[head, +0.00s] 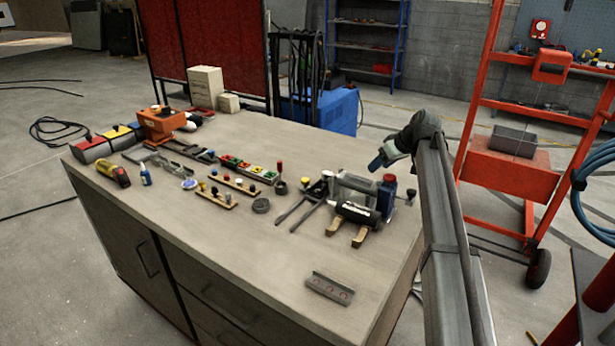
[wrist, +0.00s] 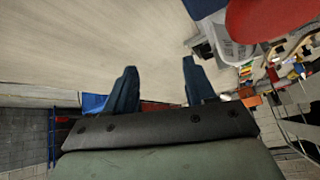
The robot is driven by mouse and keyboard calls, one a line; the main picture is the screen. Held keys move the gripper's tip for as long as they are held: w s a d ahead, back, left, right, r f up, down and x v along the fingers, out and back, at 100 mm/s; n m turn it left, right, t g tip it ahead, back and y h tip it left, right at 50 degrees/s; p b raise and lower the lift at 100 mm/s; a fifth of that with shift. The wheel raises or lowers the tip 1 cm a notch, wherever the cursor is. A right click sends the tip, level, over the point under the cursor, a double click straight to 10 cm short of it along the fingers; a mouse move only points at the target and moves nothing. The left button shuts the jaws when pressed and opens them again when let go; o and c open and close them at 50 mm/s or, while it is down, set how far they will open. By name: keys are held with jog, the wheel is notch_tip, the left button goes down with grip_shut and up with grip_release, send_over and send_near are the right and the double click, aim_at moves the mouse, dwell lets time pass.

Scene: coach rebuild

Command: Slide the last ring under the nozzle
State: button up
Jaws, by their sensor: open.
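My gripper (head: 378,162) is above the right part of the bench, beside the upper right of a grey machine (head: 352,188) with a black cylinder and two wooden feet. Its two blue fingers (wrist: 157,68) are apart with nothing between them in the wrist view. A short metal channel (head: 329,288) with several small reddish round marks lies near the front right edge; I cannot tell if these are rings or holes. A dark ring-like piece (head: 261,205) lies mid-bench. I cannot make out the nozzle for certain.
A blue-and-red part (head: 387,194) stands at the machine's right; a red rounded thing (wrist: 275,18) is close in the wrist view. Knobbed wooden strips (head: 240,184), a coloured-block tray (head: 247,168) and an orange device (head: 160,124) fill the bench's left and middle. The front is mostly clear.

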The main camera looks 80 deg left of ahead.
aim_at(306, 179)
jog(key=s+a+r+n+h, duration=0.1)
jog(key=s+r+n+h, duration=0.2)
jog(key=s, duration=0.6)
jog(key=s+a+r+n, duration=0.2)
jog(key=s+r, duration=0.2)
jog(key=s, duration=0.5)
jog(key=x, duration=1.3)
jog(key=shift+s+d+f, duration=0.2)
jog(key=shift+s+f, duration=0.05)
jog(key=shift+s, duration=0.1)
grip_shut()
